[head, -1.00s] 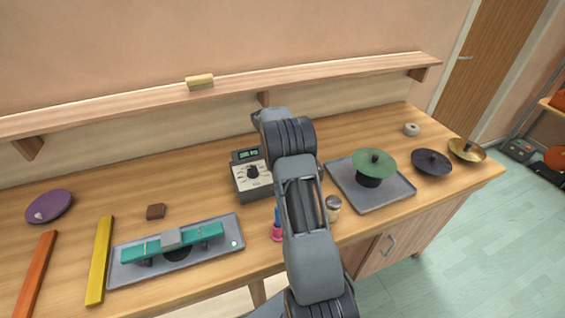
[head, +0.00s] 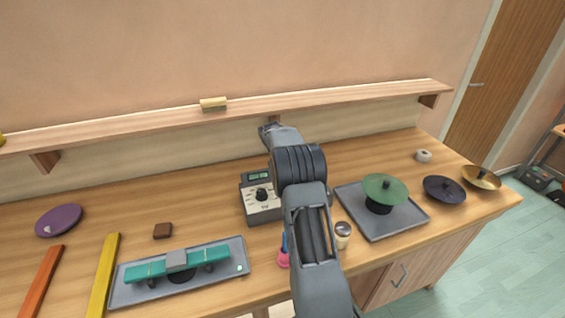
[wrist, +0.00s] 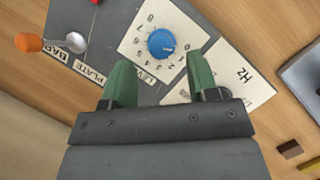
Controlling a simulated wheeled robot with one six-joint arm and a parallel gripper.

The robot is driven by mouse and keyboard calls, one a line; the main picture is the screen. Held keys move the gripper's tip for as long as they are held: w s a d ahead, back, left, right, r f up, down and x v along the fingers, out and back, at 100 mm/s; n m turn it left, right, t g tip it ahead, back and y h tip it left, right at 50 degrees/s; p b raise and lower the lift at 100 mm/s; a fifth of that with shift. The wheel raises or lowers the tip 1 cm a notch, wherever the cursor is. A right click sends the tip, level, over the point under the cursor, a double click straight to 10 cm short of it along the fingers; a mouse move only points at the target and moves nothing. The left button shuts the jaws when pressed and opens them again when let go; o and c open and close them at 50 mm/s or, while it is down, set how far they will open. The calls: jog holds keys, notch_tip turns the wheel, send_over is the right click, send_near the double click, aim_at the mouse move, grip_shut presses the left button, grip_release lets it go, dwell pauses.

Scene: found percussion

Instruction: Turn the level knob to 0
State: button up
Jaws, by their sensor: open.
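The level knob (wrist: 162,43) is blue and round in the wrist view. It sits on a white dial plate (wrist: 133,45) printed with numbers and partly covered lettering that begins "LEV". Which number it points to is too small to tell. My gripper (wrist: 158,57) has two green fingers, open and apart, with the knob showing between and just beyond their tips. Nothing is between the fingers that I can see as held.
An orange-tipped lever (wrist: 29,43) stands beside the BAR and PLATE labels. A label marked Hz (wrist: 240,80) is right of the fingers. A tray (head: 405,222) with a green plate, a shaker (head: 343,233) and a pink-based item (head: 283,259) stand near my arm.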

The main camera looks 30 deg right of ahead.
jog(key=v, duration=1)
jog(key=shift+r, duration=0.2)
jog(key=s+a+f+m+t, duration=0.2)
jog(key=a+f+m, duration=0.2)
jog(key=f, duration=0.1)
jog(key=s+a+r+m+t+y, duration=0.1)
jog(key=s+a+r+t, duration=0.2)
jog(key=s+a, duration=0.6)
jog(key=s+a+r+m+t+y, duration=0.1)
jog(key=s+a+r+t, duration=0.2)
jog(key=s+a, duration=0.5)
jog(key=shift+s+a+r+t, duration=0.35)
jog(key=shift+s+r, duration=0.25)
jog(key=shift+s, duration=2.95)
